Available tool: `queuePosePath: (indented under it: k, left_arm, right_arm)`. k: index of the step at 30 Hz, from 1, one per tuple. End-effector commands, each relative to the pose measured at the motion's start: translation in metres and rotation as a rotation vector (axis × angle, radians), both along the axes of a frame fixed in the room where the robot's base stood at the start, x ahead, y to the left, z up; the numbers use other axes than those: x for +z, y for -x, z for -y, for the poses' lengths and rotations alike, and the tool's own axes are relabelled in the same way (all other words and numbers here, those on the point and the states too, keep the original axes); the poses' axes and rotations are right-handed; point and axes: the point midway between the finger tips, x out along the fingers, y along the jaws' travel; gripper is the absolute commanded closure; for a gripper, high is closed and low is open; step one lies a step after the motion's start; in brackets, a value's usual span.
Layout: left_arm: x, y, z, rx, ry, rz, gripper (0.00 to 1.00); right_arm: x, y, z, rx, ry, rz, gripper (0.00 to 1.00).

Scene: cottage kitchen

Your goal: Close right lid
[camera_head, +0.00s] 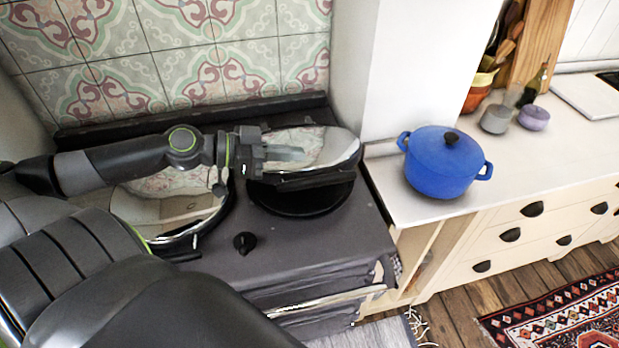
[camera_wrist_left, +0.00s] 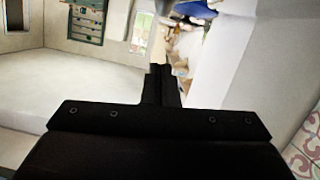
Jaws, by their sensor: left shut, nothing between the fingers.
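The right lid (camera_head: 335,146) is a shiny chrome dome on the dark stove in the head view. It is tilted up, with a gap between its dark lower edge and the round black hotplate (camera_head: 300,202) below. My left gripper (camera_head: 302,154) reaches in from the left, shut and empty, with its fingertips in front of the lid's shiny face. I cannot tell whether they touch it. In the left wrist view the shut black fingers (camera_wrist_left: 164,84) show, but the lid is not clear there. My right gripper is not in view.
The left lid (camera_head: 155,209), also chrome, lies partly behind my left arm. A black knob (camera_head: 245,242) sits on the stove's front. A tiled wall (camera_head: 165,50) stands behind, and a white wall (camera_head: 415,65) at the right. A blue pot (camera_head: 437,169) is on the counter.

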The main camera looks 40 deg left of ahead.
Motion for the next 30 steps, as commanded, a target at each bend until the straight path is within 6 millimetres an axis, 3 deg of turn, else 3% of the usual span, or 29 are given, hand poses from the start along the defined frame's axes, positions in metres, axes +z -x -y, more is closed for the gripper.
queuePosePath:
  k: [7,21,30]
  left_arm:
    - [-0.007,-0.010,0.010,0.001,-0.001,0.007,1.00]
    - [-0.009,-0.028,0.026,0.003,0.004,0.005,1.00]
    - [-0.038,-0.024,0.029,0.005,0.006,0.001,1.00]
  right_arm:
    - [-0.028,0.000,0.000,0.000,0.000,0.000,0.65]
    - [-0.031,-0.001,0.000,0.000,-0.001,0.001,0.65]
    - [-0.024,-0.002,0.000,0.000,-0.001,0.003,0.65]
